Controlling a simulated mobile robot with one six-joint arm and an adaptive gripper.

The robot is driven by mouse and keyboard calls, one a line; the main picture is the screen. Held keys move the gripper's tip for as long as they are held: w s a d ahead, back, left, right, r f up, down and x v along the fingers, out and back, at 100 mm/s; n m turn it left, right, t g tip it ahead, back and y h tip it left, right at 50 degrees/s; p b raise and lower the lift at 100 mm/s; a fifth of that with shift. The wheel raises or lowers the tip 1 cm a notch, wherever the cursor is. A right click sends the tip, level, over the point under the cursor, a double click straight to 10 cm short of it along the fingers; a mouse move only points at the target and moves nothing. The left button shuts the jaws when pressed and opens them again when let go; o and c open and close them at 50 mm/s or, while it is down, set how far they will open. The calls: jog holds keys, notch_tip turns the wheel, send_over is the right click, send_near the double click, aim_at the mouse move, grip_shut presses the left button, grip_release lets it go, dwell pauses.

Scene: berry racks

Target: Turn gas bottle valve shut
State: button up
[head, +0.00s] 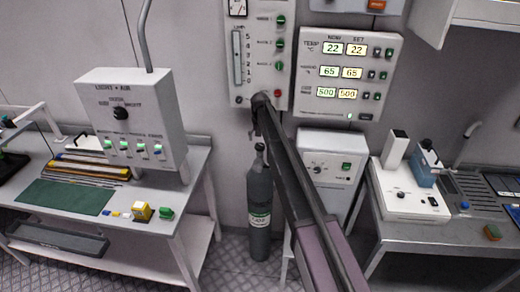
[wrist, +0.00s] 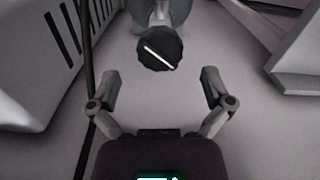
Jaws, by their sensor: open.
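A dark grey gas bottle (head: 259,200) with a pale and green label stands upright on the floor in the head view. Its valve top (head: 260,148) is small and partly confused with my arm's end just above it. In the wrist view, a dark round valve knob (wrist: 160,50) with a white line across its face sits on a grey stem. The line slopes down to the right. My gripper (wrist: 160,75) is open and empty. Its two fingers are spread to either side, with the knob ahead of the tips and apart from them.
A bench with a light-and-air control box (head: 135,115) stands left of the bottle. A white cabinet (head: 330,170) stands close on its right, beneath wall control panels (head: 345,75). In the wrist view, a slotted housing (wrist: 40,60) and a dark vertical cable (wrist: 90,80) lie left.

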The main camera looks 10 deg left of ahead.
aim_at(260, 146)
jog(key=shift+f+b, duration=1.3)
jog(key=shift+f, duration=0.25)
jog(key=shift+c, duration=0.2)
jog(key=c, duration=1.1)
